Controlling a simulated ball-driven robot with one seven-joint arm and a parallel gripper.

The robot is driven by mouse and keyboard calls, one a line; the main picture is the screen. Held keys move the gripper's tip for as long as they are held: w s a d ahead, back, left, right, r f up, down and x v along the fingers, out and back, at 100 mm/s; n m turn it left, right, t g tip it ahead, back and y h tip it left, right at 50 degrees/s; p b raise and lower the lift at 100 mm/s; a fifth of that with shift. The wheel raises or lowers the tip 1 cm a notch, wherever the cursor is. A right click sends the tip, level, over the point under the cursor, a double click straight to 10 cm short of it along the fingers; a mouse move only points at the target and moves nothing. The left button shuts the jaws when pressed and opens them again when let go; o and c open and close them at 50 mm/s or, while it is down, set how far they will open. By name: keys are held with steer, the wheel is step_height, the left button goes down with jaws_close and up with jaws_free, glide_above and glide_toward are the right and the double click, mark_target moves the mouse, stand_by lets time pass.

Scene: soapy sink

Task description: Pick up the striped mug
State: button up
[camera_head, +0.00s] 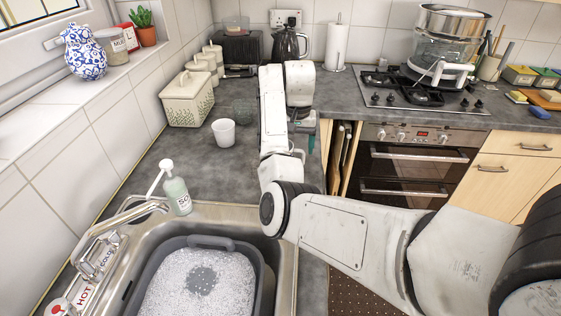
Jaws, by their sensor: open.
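No mug with clear stripes can be made out. A plain-looking white cup (223,132) stands upright on the grey worktop left of my arm; I see no stripes on it. A grey washing-up tub (258,272) full of white suds sits in the sink. A dark grey patch (202,280) shows among the suds; I cannot tell what it is. My gripper (311,141) is open, high over the worktop and right of the white cup, apart from it. It is small in view and partly hidden by my own arm.
A soap bottle (178,196) and a tap (110,226) stand at the sink's back left. A lidded cream box (187,98), a kettle (290,43) and a hob (416,88) stand farther back.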

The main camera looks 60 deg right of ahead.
steer(key=f, duration=0.3)
steer(key=f+p, duration=0.1)
steer(key=f, duration=0.1)
steer(key=shift+s, duration=0.35)
steer(key=shift+r, duration=0.1)
steer(key=shift+c, duration=0.2)
jaws_close()
